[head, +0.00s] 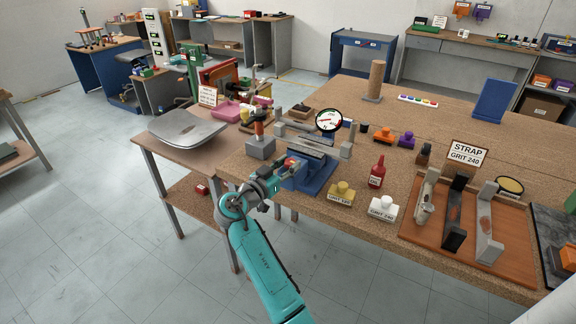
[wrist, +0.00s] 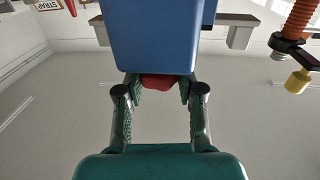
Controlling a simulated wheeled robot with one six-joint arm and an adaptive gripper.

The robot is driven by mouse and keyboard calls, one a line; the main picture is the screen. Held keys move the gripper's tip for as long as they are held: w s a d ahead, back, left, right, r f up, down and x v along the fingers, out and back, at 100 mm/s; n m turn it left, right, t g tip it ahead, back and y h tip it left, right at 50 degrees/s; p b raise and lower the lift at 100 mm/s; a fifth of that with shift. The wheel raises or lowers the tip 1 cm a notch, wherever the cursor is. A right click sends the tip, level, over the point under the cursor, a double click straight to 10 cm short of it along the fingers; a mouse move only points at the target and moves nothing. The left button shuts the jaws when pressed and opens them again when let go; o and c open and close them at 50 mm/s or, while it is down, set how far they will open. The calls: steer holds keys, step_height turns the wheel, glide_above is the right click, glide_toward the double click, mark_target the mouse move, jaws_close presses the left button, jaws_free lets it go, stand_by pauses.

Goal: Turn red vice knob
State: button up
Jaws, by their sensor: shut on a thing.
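The blue vice (head: 318,182) stands at the near edge of the wooden bench, with grey jaws on top. Its red knob (head: 291,162) shows on the side facing my arm, partly hidden by my gripper (head: 281,174). In the wrist view, the blue vice body (wrist: 155,38) fills the upper middle. The red knob (wrist: 160,82) sits just below it, between the two fingertips of my gripper (wrist: 160,86). The fingers touch the knob from both sides and are shut on it. How far the knob is turned cannot be told.
A round dial gauge (head: 329,120) stands behind the vice. A grey block with an orange-banded post (head: 260,148) is close on its left. A yellow block (head: 341,194), a white block (head: 383,209) and a red bottle (head: 377,174) stand to its right. The floor at left is clear.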

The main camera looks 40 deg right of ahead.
steer(key=shift+g, duration=0.3)
steer(key=o, duration=1.1)
steer(key=shift+o, duration=0.2)
steer(key=s+a, duration=0.2)
steer(key=a, duration=1)
steer(key=shift+s, duration=0.15)
steer(key=shift+f, duration=0.15)
